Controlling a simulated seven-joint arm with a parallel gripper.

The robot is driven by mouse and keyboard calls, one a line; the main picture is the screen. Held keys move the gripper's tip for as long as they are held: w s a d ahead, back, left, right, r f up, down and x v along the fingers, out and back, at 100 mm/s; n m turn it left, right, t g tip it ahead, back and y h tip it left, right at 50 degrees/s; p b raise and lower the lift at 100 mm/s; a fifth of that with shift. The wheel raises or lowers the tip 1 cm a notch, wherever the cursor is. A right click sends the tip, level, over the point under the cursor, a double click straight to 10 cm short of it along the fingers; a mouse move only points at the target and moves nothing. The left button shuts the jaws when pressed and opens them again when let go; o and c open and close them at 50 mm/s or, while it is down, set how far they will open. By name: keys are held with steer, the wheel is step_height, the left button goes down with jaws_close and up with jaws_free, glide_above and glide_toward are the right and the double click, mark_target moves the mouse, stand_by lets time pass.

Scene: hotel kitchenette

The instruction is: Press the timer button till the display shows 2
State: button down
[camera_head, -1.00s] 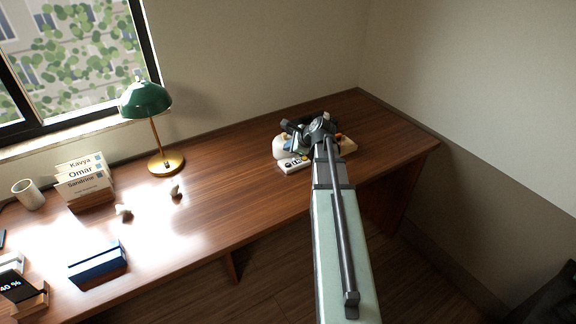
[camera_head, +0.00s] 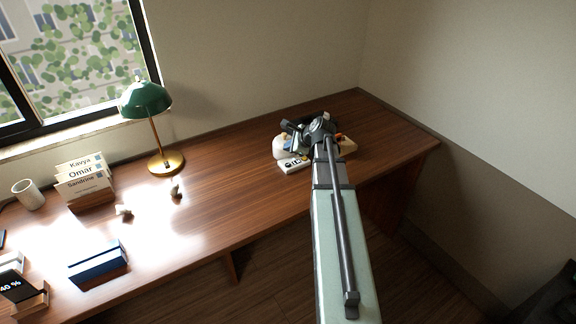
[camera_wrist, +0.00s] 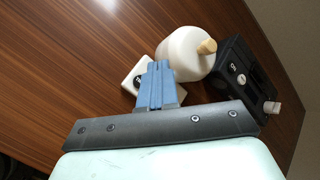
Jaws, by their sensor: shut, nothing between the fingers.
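My gripper (camera_wrist: 157,68) has blue fingers, shut together with nothing between them, in the wrist view. The fingertips are over or against a small white box (camera_wrist: 130,84) with a dark round mark, partly hidden by the fingers. I cannot tell whether they touch it. In the head view a white unit with dark round parts (camera_head: 291,164) sits on the desk below my wrist; the fingertips are hidden there. I cannot tell for sure which unit is the timer, and no display digit is readable.
A white rounded body with a wooden knob (camera_wrist: 187,53) stands right beside the fingers. A black box (camera_wrist: 243,72) with a pale knob lies further right. A green lamp (camera_head: 147,98) stands further left.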

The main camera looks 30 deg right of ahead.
mark_target(289, 166)
stand_by(0.5)
step_height(289, 166, up, 4)
steer(key=shift+f, duration=0.1)
stand_by(0.4)
steer(key=shift+f, duration=4.4)
steer(key=shift+f, duration=0.2)
steer(key=shift+f, duration=0.25)
